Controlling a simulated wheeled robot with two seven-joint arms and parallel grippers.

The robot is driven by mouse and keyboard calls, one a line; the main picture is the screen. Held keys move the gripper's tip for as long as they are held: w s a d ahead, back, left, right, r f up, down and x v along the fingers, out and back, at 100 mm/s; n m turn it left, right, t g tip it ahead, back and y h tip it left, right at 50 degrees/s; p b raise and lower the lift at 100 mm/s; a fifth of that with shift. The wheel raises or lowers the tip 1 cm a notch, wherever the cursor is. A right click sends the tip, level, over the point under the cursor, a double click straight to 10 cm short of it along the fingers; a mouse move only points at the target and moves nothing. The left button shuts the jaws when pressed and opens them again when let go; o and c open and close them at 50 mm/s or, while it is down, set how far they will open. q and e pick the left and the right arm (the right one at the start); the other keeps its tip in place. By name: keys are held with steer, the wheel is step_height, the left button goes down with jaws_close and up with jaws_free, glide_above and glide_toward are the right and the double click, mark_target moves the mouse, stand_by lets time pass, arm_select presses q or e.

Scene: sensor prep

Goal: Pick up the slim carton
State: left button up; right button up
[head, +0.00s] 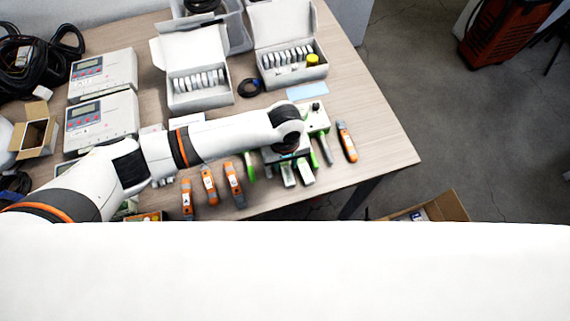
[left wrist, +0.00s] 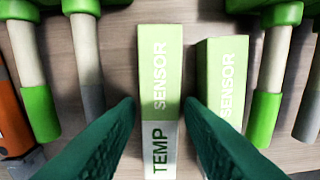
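A slim carton (left wrist: 159,65), green and white with the words TEMP SENSOR, stands in the middle of the left wrist view. My left gripper (left wrist: 159,104) is open, its dark green fingers on either side of this carton with a small gap at each side. A second slim carton (left wrist: 222,75), also marked SENSOR, is just to its right, close to the right finger. In the head view the two cartons show below my left wrist as pale ends (head: 288,175) and (head: 305,172); the wrist hides the rest. My right gripper is not in view.
Green-and-white handled tools (left wrist: 85,45) flank the cartons on both sides. Orange-and-grey tools (head: 209,185) lie to the left, and another (head: 346,142) to the right. White boxes (head: 197,80) and meters (head: 102,122) stand farther back. The table's right end is clear.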

arm_select(q)
steer(key=c, duration=0.7)
steer(key=shift+r, duration=0.1)
